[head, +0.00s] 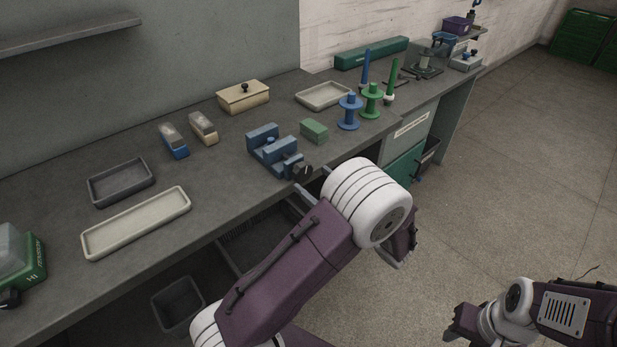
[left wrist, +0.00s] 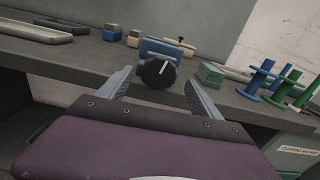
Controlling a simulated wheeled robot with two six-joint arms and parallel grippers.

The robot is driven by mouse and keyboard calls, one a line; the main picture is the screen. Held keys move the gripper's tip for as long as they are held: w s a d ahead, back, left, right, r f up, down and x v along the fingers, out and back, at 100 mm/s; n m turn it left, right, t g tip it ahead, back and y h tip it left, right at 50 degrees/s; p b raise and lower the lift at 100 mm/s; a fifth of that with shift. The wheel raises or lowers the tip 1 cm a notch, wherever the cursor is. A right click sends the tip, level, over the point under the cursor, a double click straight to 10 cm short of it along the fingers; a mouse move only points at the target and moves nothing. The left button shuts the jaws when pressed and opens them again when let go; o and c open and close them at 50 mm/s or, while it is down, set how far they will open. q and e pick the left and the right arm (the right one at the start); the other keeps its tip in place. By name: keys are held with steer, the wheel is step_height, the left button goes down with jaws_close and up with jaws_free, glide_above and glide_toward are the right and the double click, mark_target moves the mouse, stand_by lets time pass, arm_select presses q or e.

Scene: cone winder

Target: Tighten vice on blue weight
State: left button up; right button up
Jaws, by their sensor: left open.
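The blue vice (head: 281,156) stands at the bench's front edge, its black knob (head: 302,171) facing out over the edge. In the left wrist view the vice (left wrist: 152,47) shows behind its knob (left wrist: 158,72), which has a white mark. A small blue piece (head: 270,141) shows between the vice jaws; I cannot tell surely if it is the blue weight or how firmly it is gripped. My left gripper (head: 311,178) is open, its fingers apart on either side of the knob in the picture; contact is not visible. My right gripper (head: 460,324) is low at right, away from the bench, its opening unclear.
A green block (head: 314,131) sits right of the vice. Blue (head: 349,113) and green (head: 371,103) spools stand farther right. Trays (head: 137,224) and small blue and tan blocks (head: 173,142) lie left. A tan lidded box (head: 243,96) is behind. Floor at right is open.

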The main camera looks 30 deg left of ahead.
mark_target(305, 174)
arm_select(q)
steer(key=x, duration=0.3)
steer(key=shift+s, duration=0.2)
steer(key=shift+w+a, duration=0.25)
steer(key=shift+a, duration=0.05)
